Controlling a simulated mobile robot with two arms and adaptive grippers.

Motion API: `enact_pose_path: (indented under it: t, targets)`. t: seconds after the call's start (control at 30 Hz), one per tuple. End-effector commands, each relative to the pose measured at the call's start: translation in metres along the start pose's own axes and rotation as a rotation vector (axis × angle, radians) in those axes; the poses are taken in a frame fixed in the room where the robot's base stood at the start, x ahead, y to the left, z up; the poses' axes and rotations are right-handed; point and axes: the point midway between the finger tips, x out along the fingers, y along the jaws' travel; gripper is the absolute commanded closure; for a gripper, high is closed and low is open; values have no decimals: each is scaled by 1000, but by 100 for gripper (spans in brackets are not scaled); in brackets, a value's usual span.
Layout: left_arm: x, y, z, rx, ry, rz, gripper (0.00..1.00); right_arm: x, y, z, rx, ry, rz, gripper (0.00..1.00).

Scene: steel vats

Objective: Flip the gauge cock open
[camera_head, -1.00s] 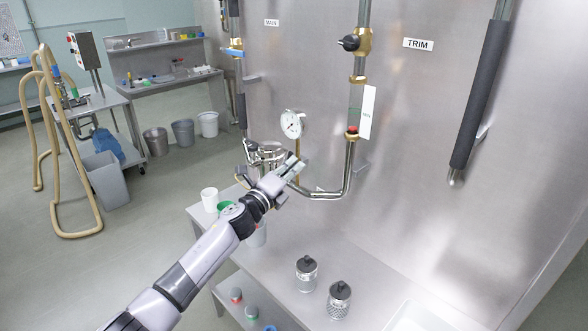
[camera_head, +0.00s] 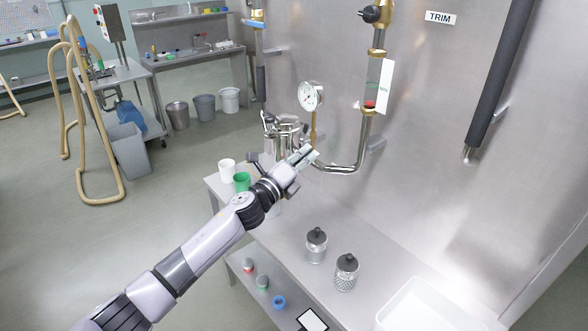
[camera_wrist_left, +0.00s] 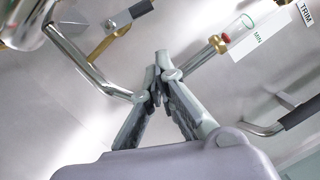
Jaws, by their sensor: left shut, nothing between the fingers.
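A round white pressure gauge (camera_head: 311,96) stands on a thin brass stem (camera_head: 314,128) in front of the steel wall. The stem's lower end is behind my left gripper in the head view. Contact cannot be told. My right gripper is out of view.
A sight glass with a red ball (camera_head: 370,104) and a label plate (camera_head: 386,87) is right of the gauge. Lidded jars (camera_head: 316,245) and cups (camera_head: 227,170) stand on the steel table. Its middle is partly clear.

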Motion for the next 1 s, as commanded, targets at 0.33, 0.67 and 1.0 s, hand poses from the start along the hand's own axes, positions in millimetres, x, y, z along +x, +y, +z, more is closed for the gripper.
enact_pose_path:
  t: [0.33, 0.67, 1.0]
  targets:
    - [-50, -2, -2, 0, 3, -1, 100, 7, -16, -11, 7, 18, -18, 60]
    - [-62, -4, -2, -2, 3, -1, 100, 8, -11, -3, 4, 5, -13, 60]
    - [-65, 22, -6, -63, -9, 41, 100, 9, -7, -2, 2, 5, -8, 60]
